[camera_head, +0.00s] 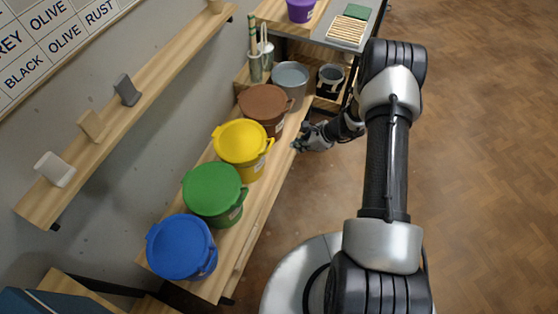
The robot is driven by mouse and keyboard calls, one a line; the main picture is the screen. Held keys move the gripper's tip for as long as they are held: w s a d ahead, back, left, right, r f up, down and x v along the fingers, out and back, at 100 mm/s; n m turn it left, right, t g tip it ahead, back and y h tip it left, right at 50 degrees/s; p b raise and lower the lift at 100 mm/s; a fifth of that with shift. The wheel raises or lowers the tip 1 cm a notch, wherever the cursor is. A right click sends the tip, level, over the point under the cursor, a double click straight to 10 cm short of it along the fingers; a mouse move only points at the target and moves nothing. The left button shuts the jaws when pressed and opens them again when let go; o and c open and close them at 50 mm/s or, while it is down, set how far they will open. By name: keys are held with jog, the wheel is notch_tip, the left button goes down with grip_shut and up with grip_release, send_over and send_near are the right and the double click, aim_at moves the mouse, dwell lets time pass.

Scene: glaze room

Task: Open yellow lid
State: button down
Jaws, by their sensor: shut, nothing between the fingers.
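The yellow lid (240,141) sits on the yellow bucket (257,170), and looks closed. The bucket stands upright on the wooden bench, between the brown and green buckets. A small tab or handle sticks out at the lid's right side. My gripper (298,147) is shut and empty, to the right of the yellow bucket near the bench's edge. It is apart from the lid. My arm reaches in from the right.
On the bench (236,233) stand a blue bucket (180,247), a green bucket (213,192), a brown bucket (265,105) and a grey bucket (291,80). A wall shelf (130,113) with small tiles runs along the left. Open floor (485,160) lies right.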

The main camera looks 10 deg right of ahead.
jog(key=s+d+f+b+x, duration=0.1)
jog(key=b+x, duration=0.2)
jog(key=x, duration=0.8)
jog(key=a+r, duration=0.1)
jog(key=w+a+r, duration=0.1)
jog(key=r, duration=0.1)
jog(key=shift+m, duration=0.4)
